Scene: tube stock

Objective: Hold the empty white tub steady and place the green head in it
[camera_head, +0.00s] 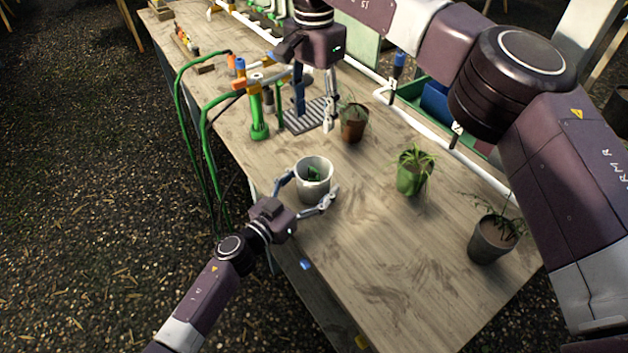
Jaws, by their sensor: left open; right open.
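The white tub (314,190) stands upright near the left edge of the wooden table. A small green thing (314,173) lies inside it; it may be the green head, but it is too small to be sure. My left gripper (306,196) is open, with one finger on each side of the tub at its near side; whether the fingers touch the wall I cannot tell. My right gripper (313,112) is open and empty, pointing down over the table beyond the tub, near a grey slatted rack.
A brown pot (354,127), a green pot (410,181) and a dark pot (490,240) hold plants right of the tub. A green and orange upright fitting (258,120) with green hoses (203,130) stands left of my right gripper.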

